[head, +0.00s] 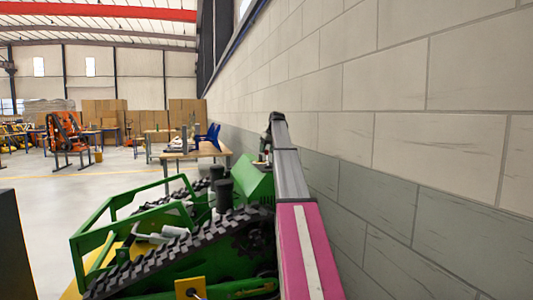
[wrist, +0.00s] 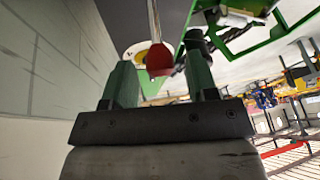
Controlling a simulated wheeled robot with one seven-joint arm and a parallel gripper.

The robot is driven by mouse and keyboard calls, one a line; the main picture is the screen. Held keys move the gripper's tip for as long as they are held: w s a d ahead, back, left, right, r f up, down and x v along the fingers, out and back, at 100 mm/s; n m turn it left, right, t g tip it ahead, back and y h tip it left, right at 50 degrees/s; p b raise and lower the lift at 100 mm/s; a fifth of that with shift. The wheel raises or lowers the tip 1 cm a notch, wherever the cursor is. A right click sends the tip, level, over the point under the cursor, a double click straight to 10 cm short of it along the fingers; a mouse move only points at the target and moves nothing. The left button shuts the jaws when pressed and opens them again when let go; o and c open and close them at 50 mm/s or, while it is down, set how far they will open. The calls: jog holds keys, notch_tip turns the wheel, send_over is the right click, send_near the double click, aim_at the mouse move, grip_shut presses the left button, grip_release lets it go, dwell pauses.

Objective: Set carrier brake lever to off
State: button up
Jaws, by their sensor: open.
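The green tracked carrier (head: 235,245) stands below and left of my arm in the head view, with black ribbed tracks. In the wrist view, a lever with a thin metal rod and a red knob (wrist: 158,60) shows between the fingers of my gripper (wrist: 160,72). My gripper is open, its two green fingers on either side of the knob's place in the picture. I cannot tell whether they touch it or how deep the knob lies. A round yellow and white plate (wrist: 135,49) lies behind the rod. In the head view, the lever and the fingertips cannot be made out.
A block wall (head: 440,110) runs close along the right side of my arm. Green rails (head: 92,225) rise at the carrier's left. A wooden table (head: 190,153) with a blue chair (head: 208,136) stands beyond the carrier. Open floor (head: 45,205) lies to the left.

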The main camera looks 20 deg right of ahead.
jog(key=shift+x, duration=0.75)
jog(key=shift+c, duration=0.3)
grip_shut()
